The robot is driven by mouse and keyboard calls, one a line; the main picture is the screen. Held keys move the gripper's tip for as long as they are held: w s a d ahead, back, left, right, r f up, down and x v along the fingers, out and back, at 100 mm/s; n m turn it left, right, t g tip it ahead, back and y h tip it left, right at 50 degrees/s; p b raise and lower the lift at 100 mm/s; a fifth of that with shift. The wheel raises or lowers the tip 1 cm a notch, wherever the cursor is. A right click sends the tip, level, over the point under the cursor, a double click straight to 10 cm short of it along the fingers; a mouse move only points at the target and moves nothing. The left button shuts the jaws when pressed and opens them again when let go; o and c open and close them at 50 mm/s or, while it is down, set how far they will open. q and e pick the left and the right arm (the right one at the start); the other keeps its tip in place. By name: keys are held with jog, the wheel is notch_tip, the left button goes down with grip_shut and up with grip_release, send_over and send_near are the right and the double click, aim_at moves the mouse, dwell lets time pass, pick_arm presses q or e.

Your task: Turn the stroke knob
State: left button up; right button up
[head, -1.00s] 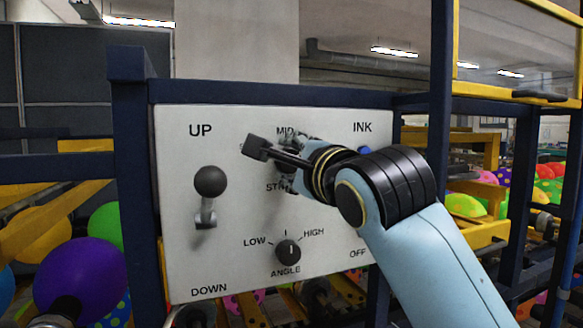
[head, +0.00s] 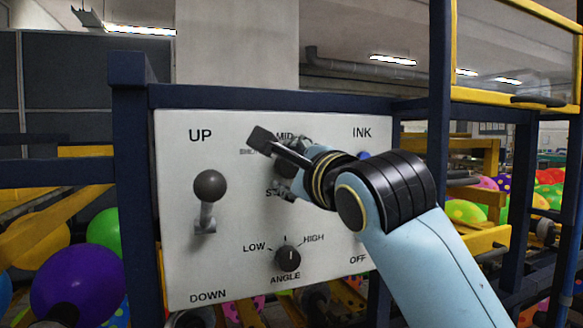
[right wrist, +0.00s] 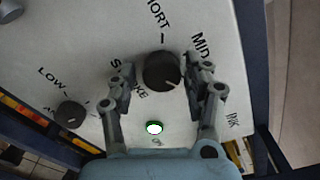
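The stroke knob (right wrist: 161,71) is round and black on a white control panel (head: 235,130). In the right wrist view it sits between the two fingers of my right gripper (right wrist: 160,78), one finger on each side. A narrow gap shows beside the left finger; the right finger is very close to the knob, and I cannot tell if it touches. The SHORT and MID labels show, while the left finger partly covers STROKE. In the head view my right gripper (head: 287,168) is in front of the knob and mostly hides it. My left gripper is not in view.
A lever with a black ball (head: 210,186) stands on the panel's left, between UP and DOWN. The angle knob (head: 288,258) is below the stroke knob. A blue ink switch (head: 364,155) is right, partly behind my arm. Balloons (head: 78,280) lie around the dark frame.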

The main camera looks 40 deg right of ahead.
jog(key=shift+o, duration=0.8)
jog(key=shift+r, duration=0.15)
notch_tip(320, 180, up, 10)
jog(key=shift+f, duration=0.1)
jog(key=shift+f, duration=0.1)
